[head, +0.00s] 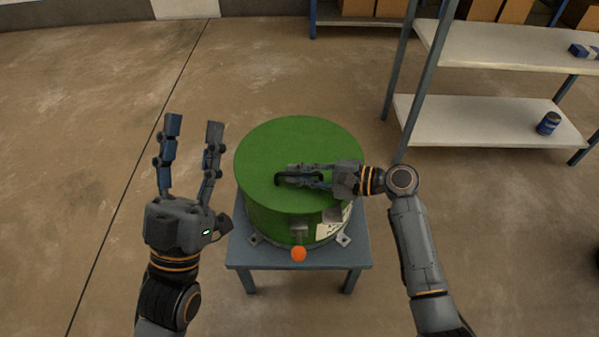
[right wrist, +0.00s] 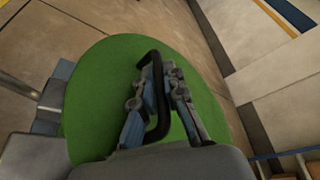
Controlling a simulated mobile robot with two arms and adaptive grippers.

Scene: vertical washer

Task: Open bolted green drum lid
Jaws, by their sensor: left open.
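The green drum (head: 270,222) stands upright on a small grey-blue table. Its round green lid (head: 290,137) lies on top and looks level. A black loop handle (right wrist: 152,58) rises from the lid. My right gripper (head: 297,175) is over the lid's middle, its fingers on both sides of the handle bar and close against it; part of the handle is hidden by the fingers. An orange ball knob (head: 299,254) sits at the drum's front, below a grey bracket (head: 299,232). My left gripper (head: 193,128) is open and empty, left of the drum.
The table (head: 245,250) has narrow free edges around the drum. A white label (head: 325,231) is on the drum's front. The floor at the left is clear.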

